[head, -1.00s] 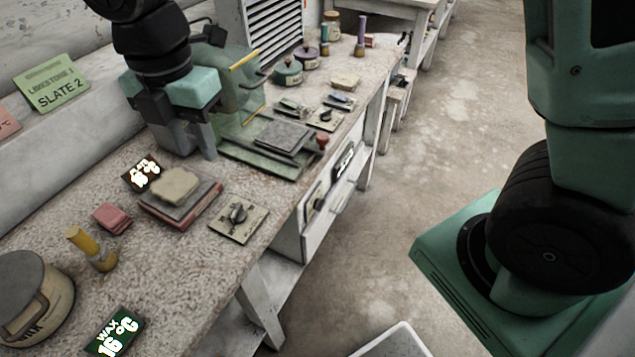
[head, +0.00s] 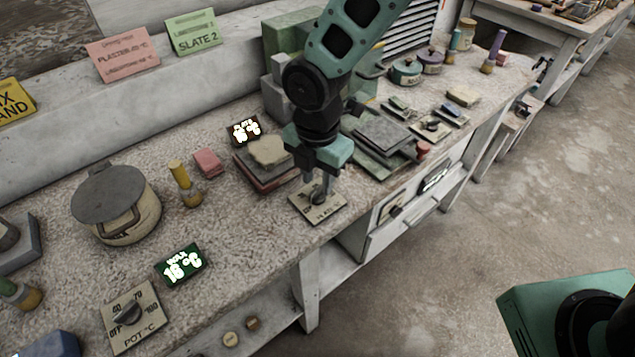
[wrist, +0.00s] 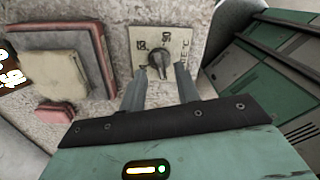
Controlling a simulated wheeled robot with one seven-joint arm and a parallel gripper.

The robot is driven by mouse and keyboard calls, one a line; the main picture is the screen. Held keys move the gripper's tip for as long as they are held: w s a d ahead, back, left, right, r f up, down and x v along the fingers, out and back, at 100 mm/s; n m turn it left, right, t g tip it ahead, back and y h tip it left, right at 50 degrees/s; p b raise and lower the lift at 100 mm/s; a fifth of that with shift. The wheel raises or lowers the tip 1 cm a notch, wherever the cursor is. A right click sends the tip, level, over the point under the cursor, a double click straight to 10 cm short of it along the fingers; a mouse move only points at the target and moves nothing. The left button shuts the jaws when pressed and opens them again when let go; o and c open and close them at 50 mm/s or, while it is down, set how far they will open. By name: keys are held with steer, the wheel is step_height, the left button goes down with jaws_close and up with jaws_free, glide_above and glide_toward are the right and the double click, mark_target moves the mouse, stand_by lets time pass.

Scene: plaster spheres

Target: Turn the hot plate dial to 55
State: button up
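The hot plate dial is a dark round knob (wrist: 158,59) on a pale label plate (head: 304,207) at the front of the bench. In the wrist view the knob sits between the tips of my gripper (wrist: 159,68). My gripper (head: 317,188) points down at the dial, its two fingers apart, one on each side of the knob; whether they touch it I cannot tell. The hot plate (head: 259,177) is a dark red and grey slab with a pale stone piece (head: 268,150) on it. Its display (head: 243,130) appears to read 16 °C. The dial's pointer reading is too small to tell.
A lidded pot (head: 118,215), a wax display (head: 180,265) reading 16 °C and a pot dial (head: 128,313) stand to the left. A stacked grey press-like slab (head: 383,133) lies right of my gripper.

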mark_target(317, 195)
steer(key=shift+f, duration=1.25)
jaws_close()
